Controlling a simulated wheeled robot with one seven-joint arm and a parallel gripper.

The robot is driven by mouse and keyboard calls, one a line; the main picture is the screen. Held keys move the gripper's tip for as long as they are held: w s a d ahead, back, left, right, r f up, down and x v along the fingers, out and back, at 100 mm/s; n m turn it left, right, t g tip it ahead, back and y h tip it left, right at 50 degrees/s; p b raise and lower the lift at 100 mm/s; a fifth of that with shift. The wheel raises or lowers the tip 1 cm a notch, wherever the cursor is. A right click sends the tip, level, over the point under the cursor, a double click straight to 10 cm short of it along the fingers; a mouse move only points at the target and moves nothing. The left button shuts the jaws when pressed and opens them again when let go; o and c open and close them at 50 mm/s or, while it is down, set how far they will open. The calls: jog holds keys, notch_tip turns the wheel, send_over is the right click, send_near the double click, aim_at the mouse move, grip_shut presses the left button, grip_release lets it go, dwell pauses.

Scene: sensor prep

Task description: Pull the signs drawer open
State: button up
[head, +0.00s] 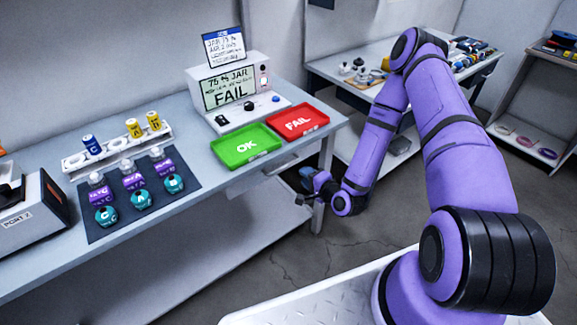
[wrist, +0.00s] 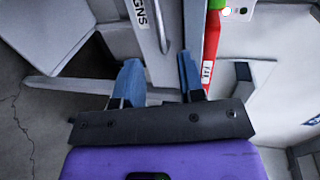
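The signs drawer (wrist: 146,60) shows in the wrist view as a pale front panel at the top. Its label (wrist: 137,14) is partly cut off and reads "GNS". A silver bar handle (wrist: 161,28) runs beside the label. My gripper (wrist: 160,68) is open, its two blue fingers apart with nothing between them. The handle lies ahead of the gap between the fingertips, and I see no contact. In the head view my gripper (head: 306,186) is low beside the right end of the bench.
The red FAIL tray (head: 318,130) and green OK tray (head: 271,142) sit on the bench (head: 215,185) above my gripper. A bench leg (head: 319,216) stands close to it. A tester (head: 241,78) reads FAIL. Open floor (head: 270,245) lies in front.

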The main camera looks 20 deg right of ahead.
aim_at(288, 164)
jog(key=x, duration=1)
jog(key=shift+w+a+f, duration=0.1)
jog(key=shift+w+f, duration=0.05)
jog(key=shift+w, duration=0.1)
jog(key=shift+c, duration=0.4)
grip_shut()
